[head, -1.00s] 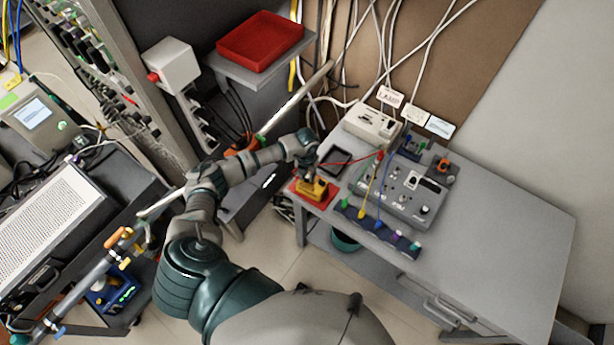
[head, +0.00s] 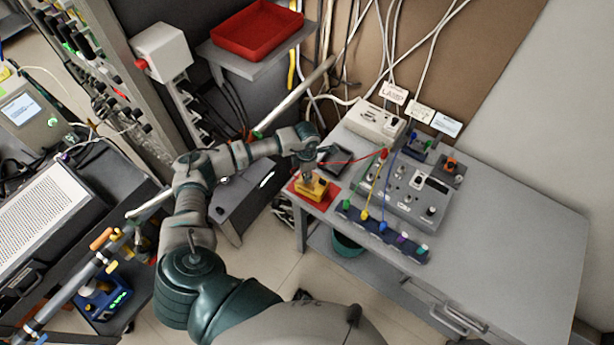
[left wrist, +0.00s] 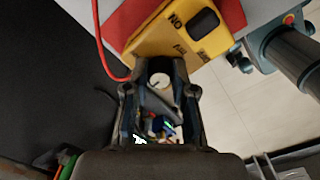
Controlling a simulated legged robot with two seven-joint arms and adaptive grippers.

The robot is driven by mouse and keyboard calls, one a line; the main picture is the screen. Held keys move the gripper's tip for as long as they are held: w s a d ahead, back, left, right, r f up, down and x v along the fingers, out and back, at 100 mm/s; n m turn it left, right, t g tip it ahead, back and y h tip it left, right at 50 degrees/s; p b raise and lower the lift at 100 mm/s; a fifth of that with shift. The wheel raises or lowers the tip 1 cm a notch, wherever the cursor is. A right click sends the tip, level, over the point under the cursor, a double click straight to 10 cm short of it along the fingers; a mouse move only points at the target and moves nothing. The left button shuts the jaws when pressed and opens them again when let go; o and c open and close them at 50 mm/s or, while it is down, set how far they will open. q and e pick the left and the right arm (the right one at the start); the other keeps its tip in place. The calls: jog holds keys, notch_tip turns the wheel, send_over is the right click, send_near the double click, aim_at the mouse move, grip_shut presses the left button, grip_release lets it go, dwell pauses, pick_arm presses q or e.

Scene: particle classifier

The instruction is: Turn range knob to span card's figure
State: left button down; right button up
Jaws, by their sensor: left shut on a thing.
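A yellow box-shaped meter (head: 317,188) sits on a red mat (head: 328,202) at the table's left end. In the left wrist view the yellow meter (left wrist: 185,40) has a black window and dark lettering, including "ON". My left gripper (head: 308,174) points down onto the meter. In the left wrist view its fingers (left wrist: 160,82) are shut on a small round knob with a pale face and a dark mark. The knob's setting cannot be read. Small cards stand at the table's back: one reads "LASER" (head: 394,93), and the lettering on the others is too small. My right gripper is out of view.
A grey control box (head: 408,195) and a strip of coloured plugs (head: 385,232) stand right of the meter. A red lead runs close by. A white device (head: 376,122) stands behind. The table's right part (head: 510,220) is clear.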

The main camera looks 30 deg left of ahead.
pick_arm(q)
jog(key=m+b, duration=0.1)
jog(key=m, duration=0.1)
jog(key=shift+f+m+b, duration=0.15)
jog(key=shift+m+b, duration=0.2)
jog(key=shift+m, duration=0.05)
jog(key=shift+m+b, duration=0.3)
jog(key=shift+m, duration=0.2)
jog(key=m+b, duration=0.2)
jog(key=m, duration=0.1)
jog(key=m+b, duration=0.2)
jog(key=m, duration=0.3)
jog(key=shift+b, duration=0.35)
jog(key=shift+m+b, duration=0.35)
jog(key=shift+m, duration=0.55)
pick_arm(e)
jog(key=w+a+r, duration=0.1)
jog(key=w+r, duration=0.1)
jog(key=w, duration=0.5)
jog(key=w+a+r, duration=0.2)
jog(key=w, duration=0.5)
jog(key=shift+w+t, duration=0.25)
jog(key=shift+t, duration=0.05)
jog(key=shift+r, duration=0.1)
pick_arm(q)
jog(key=c, duration=0.9)
grip_release()
jog(key=shift+c, duration=0.2)
jog(key=shift+r, duration=0.2)
